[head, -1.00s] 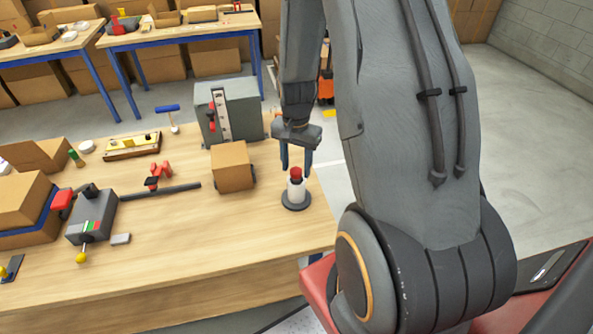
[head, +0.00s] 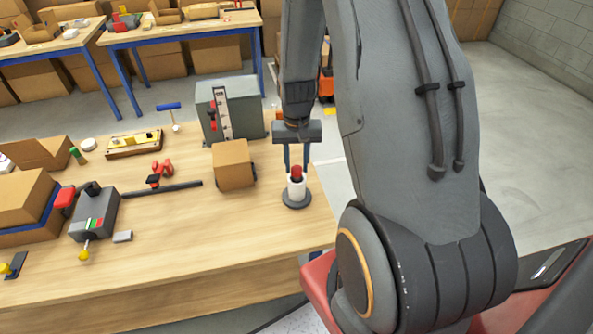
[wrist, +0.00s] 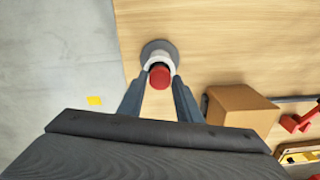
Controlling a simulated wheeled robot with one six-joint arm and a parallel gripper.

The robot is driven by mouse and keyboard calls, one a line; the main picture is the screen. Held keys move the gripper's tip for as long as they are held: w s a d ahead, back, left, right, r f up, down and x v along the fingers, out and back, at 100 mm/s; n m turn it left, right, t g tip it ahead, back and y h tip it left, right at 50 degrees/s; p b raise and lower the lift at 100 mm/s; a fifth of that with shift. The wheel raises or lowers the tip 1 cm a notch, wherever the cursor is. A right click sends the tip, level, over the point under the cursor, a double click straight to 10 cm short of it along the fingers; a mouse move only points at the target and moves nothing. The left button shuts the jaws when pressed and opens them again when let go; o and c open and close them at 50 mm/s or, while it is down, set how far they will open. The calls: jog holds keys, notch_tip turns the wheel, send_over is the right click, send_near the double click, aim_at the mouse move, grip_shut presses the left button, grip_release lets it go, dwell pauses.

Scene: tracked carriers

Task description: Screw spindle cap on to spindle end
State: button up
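The red spindle cap (head: 297,171) sits at the top of the white spindle (head: 296,188), which stands upright on a round dark grey base (head: 296,202) near the bench's right edge. My gripper (head: 297,173) points down over it, with one finger on each side of the cap. In the wrist view the red cap (wrist: 160,76) lies between the fingertips of my gripper (wrist: 160,78). Small gaps show beside the cap, so the fingers look open. The white spindle top (wrist: 160,59) shows behind it. The thread is hidden, so how far the cap is seated cannot be told.
A cardboard box (head: 233,165) stands close left of the spindle, with a grey cabinet (head: 232,110) behind it. A dark bar (head: 165,189) and a grey lever device (head: 94,214) lie further left. The bench front (head: 200,240) is clear.

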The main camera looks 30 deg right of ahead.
jog(key=c, duration=0.3)
jog(key=m, duration=0.6)
jog(key=shift+m, duration=0.3)
jog(key=shift+c, duration=0.2)
jog(key=m, duration=0.3)
jog(key=shift+m, duration=0.3)
jog(key=shift+m, duration=0.5)
jog(key=m, duration=0.3)
jog(key=shift+m, duration=0.3)
jog(key=m, duration=0.4)
jog(key=shift+m, duration=0.4)
